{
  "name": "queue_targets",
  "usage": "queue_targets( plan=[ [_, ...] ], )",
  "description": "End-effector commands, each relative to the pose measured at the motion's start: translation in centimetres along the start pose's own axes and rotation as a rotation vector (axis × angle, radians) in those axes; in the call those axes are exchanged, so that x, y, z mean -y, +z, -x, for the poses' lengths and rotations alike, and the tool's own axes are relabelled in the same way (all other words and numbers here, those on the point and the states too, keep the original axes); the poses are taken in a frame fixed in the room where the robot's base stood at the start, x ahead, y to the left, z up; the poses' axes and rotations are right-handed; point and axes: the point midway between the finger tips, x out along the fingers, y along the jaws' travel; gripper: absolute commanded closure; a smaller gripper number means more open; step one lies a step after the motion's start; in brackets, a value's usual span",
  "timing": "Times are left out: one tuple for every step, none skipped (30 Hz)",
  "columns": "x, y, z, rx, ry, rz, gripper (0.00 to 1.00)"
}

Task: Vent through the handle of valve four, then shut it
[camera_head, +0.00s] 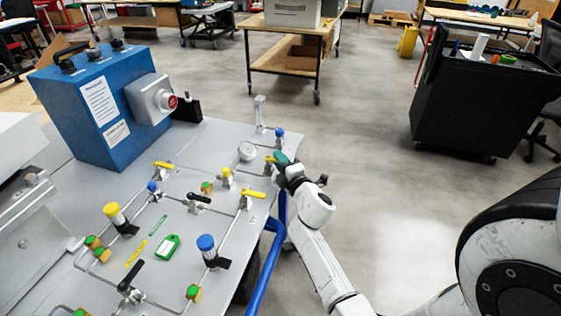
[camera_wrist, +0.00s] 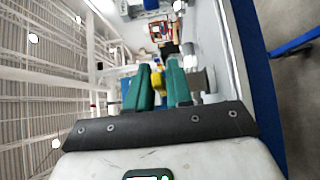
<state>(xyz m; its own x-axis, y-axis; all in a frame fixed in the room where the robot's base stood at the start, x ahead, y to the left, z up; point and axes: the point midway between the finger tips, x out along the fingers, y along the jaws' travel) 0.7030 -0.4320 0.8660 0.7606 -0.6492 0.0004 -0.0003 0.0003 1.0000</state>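The panel (camera_head: 180,232) carries several valves joined by thin pipes; no valve number is readable to me. A yellow-handled valve (camera_head: 269,159) is at its far right corner, beside a round gauge (camera_head: 247,151). My gripper (camera_head: 281,159) is at this valve, reaching in from the right. In the wrist view, my two teal fingers (camera_wrist: 158,82) are a small gap apart, with a yellow part (camera_wrist: 157,79) between them. I cannot tell whether they press on it. Other yellow handles are at the back (camera_head: 163,165) and right of centre (camera_head: 253,194). The fingers partly hide the valve.
A blue box (camera_head: 98,105) with a red button unit (camera_head: 154,98) stands at the panel's back left. A blue-topped fitting (camera_head: 279,136) and an upright grey post (camera_head: 259,113) are close to my gripper. A blue tube (camera_head: 267,265) runs along the right edge. Open floor lies right.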

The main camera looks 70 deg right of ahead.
Motion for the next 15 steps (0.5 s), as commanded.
queue_targets(
  plan=[
    [0.02,0.01,-0.04,0.000,0.000,0.000,0.80],
    [0.02,0.01,-0.05,0.000,0.000,0.000,0.80],
    [0.02,0.01,-0.04,0.000,-0.001,0.000,0.80],
    [0.02,0.01,-0.03,0.000,-0.001,0.000,0.80],
    [0.02,0.01,-0.03,0.000,-0.001,0.000,0.80],
    [0.02,0.01,-0.02,0.000,-0.001,0.000,0.80],
    [0.02,0.01,-0.02,0.000,-0.001,0.000,0.81],
    [0.02,0.01,-0.02,0.000,-0.001,0.000,0.84],
    [0.02,0.02,-0.01,0.000,-0.001,0.000,0.87],
    [0.03,0.02,-0.01,0.000,-0.001,0.000,0.90],
    [0.03,0.02,-0.01,0.000,-0.001,0.000,0.93],
    [0.03,0.02,-0.01,0.001,-0.001,0.000,0.97],
    [0.03,0.02,0.00,0.001,-0.001,0.000,1.00],
    [0.03,0.02,0.00,0.001,-0.001,0.000,1.00],
    [0.04,0.02,0.00,0.001,-0.001,0.000,1.00]
  ],
)
